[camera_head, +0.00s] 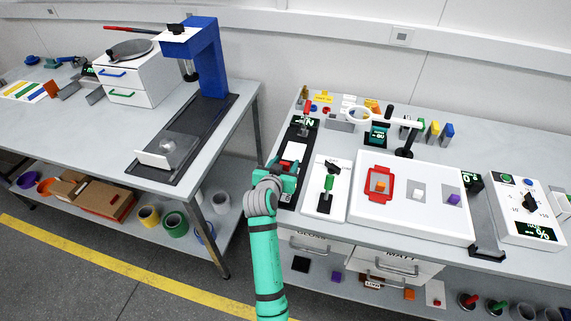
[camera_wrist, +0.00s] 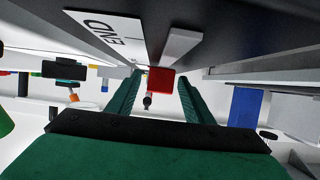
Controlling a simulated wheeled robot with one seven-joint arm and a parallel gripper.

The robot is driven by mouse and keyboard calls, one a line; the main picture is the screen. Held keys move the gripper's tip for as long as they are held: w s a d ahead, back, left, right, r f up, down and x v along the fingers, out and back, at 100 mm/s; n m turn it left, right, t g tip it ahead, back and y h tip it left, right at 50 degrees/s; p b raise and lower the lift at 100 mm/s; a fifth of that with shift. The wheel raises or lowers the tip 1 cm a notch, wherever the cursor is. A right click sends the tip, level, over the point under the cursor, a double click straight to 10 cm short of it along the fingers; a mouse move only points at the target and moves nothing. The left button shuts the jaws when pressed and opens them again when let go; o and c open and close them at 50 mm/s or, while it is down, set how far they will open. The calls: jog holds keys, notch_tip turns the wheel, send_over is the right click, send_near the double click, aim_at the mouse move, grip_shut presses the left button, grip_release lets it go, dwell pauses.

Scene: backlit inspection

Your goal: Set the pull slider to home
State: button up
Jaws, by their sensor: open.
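The pull slider appears to be the long black track (camera_head: 302,138) at the left end of the right bench, with a white piece (camera_head: 294,151) on it. My gripper (camera_head: 287,172) is low over the near part of this track, and my arm hides its near end. In the wrist view my gripper (camera_wrist: 157,84) is open, its two green fingers apart. A red block (camera_wrist: 160,80) shows between the fingertips, with a gap on each side. A white plate marked END (camera_wrist: 108,32) and a light grey bar (camera_wrist: 181,45) lie just beyond. Contact with the red block cannot be told.
Right of the track stands a white box with a green-handled lever (camera_head: 328,184), then a white tray (camera_head: 415,226) with a red frame. A magnifier on a stand (camera_head: 406,140) rises behind. The left bench carries a blue column press (camera_head: 208,60). A floor gap separates the benches.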

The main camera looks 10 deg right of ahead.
jog(key=v, duration=1)
jog(key=shift+s+a+r, duration=0.1)
jog(key=shift+s+r, duration=0.15)
jog(key=shift+s, duration=0.1)
